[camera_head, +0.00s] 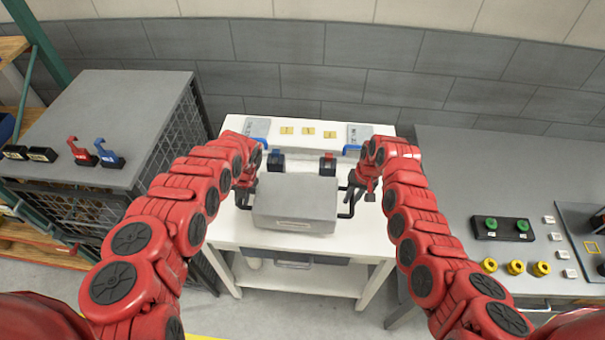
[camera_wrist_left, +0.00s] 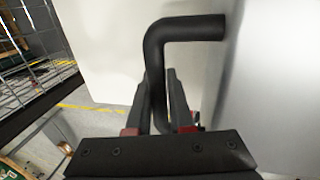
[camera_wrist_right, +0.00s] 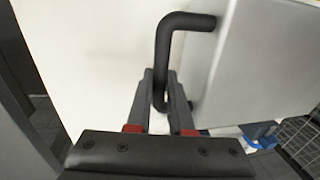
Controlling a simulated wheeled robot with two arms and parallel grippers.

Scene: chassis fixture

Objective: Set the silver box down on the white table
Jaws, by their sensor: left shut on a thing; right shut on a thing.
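The silver box (camera_head: 295,203) is in the middle of the head view, over the white table (camera_head: 345,238). It has a black handle on each side. My left gripper (camera_head: 246,197) is shut on its left handle, and the left wrist view shows this black handle (camera_wrist_left: 158,65) between the fingers. My right gripper (camera_head: 356,192) is shut on its right handle, and the right wrist view shows that handle (camera_wrist_right: 163,60) between the fingers. The box looks about level. I cannot tell whether its underside touches the tabletop.
Small dark blocks, one with a red top (camera_head: 327,164), stand behind the box. Yellow squares (camera_head: 308,131) and grey plates with blue parts (camera_head: 357,136) line the table's back. A grey wire-sided cabinet (camera_head: 120,100) stands left; a grey bench (camera_head: 480,180) with green buttons stands right.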

